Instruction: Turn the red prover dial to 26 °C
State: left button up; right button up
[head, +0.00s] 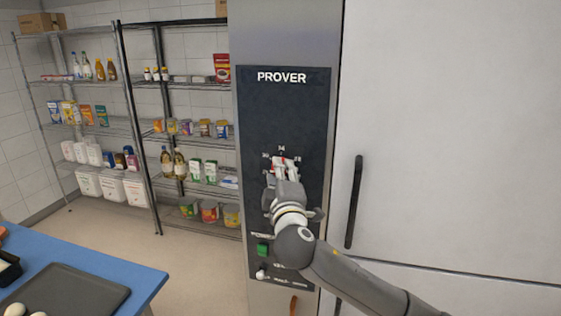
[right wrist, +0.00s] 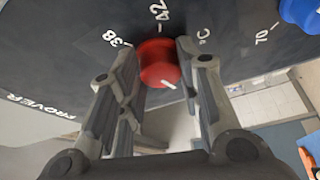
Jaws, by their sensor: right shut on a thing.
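The red prover dial (right wrist: 158,64) sits on the dark panel between the fingertips of my right gripper (right wrist: 157,56). The gripper is shut on it, one finger at each side. A short white mark on the dial's face points to the lower right in the right wrist view; the number it faces is hidden. The labels 38, 42 and °C show around the dial there. In the head view my right gripper (head: 284,172) covers most of the dial; the numbers 30, 34 and 38 show above it. My left gripper is not in view.
The prover panel (head: 258,120) also bears a green button (head: 262,249) and a white knob (head: 262,273). A blue dial (right wrist: 302,14) is near the red one. A white door with a black handle (head: 354,202) stands to the right. A blue table (head: 140,282) is at lower left.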

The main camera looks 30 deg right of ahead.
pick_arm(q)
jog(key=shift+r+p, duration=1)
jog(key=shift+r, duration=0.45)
pick_arm(e)
jog(key=shift+r+n+g+y, duration=0.2)
jog(key=shift+n+g+y, duration=0.25)
jog(key=shift+n, duration=1.15)
jog(key=o, duration=1)
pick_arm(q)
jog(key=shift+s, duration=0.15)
pick_arm(e)
jog(key=shift+o, duration=0.2)
jog(key=v, duration=1.2)
jog(key=shift+w+f, duration=0.1)
